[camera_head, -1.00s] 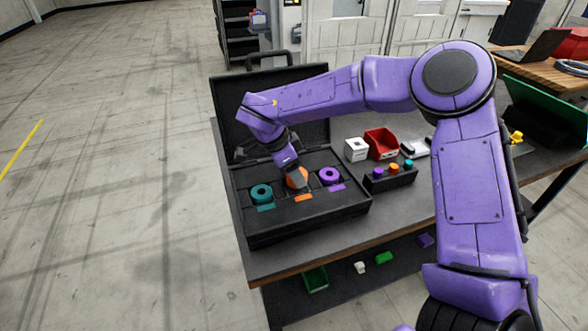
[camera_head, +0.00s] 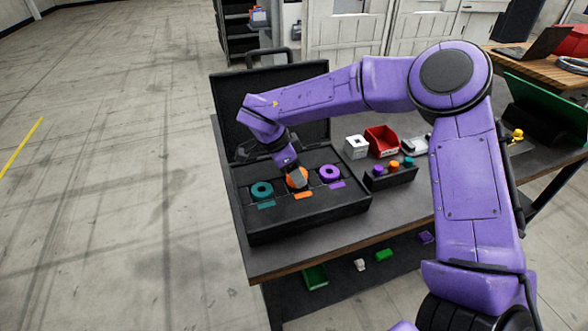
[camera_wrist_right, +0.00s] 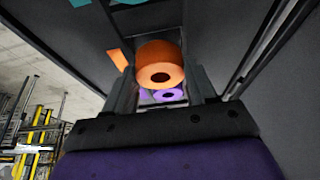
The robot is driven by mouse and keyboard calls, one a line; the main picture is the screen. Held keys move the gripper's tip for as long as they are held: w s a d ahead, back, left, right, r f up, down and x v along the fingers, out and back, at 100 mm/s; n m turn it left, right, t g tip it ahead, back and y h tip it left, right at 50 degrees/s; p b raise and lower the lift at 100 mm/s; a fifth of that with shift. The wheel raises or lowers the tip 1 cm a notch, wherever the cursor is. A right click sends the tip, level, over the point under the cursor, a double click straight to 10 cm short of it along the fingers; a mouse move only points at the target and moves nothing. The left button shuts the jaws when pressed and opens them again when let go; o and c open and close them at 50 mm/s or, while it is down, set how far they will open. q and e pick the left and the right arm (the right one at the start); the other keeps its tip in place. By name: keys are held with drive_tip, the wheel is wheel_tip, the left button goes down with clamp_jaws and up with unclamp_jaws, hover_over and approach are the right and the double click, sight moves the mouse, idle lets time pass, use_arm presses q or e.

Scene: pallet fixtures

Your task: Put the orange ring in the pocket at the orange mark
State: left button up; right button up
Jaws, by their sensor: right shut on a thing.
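The orange ring (camera_head: 291,183) is at the middle of the open black case, just behind the orange mark (camera_head: 304,194). My right gripper (camera_head: 298,178) points down over it and is shut on it, hiding part of it. In the right wrist view the orange ring (camera_wrist_right: 150,50) sits between the two fingers (camera_wrist_right: 163,90), with the orange mark (camera_wrist_right: 119,60) beside it. The middle pocket is hidden under ring and gripper, so I cannot tell how deep the ring sits. My left gripper is not in view.
A teal ring (camera_head: 261,189) and a purple ring (camera_head: 330,173) sit in the case (camera_head: 310,211) on either side. To the right are a black block (camera_head: 391,179) with coloured knobs, a white cube (camera_head: 356,146) and a red bin (camera_head: 382,140). The case's raised lid (camera_head: 230,107) stands behind.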

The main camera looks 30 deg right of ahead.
drive_tip(key=shift+f, duration=0.55)
drive_tip(key=o, duration=1.5)
wheel_tip(320, 180, up, 9)
drive_tip(key=p, duration=0.9)
drive_tip(key=shift+r+p, duration=0.15)
drive_tip(key=shift+p, duration=0.15)
drive_tip(key=shift+s, duration=0.1)
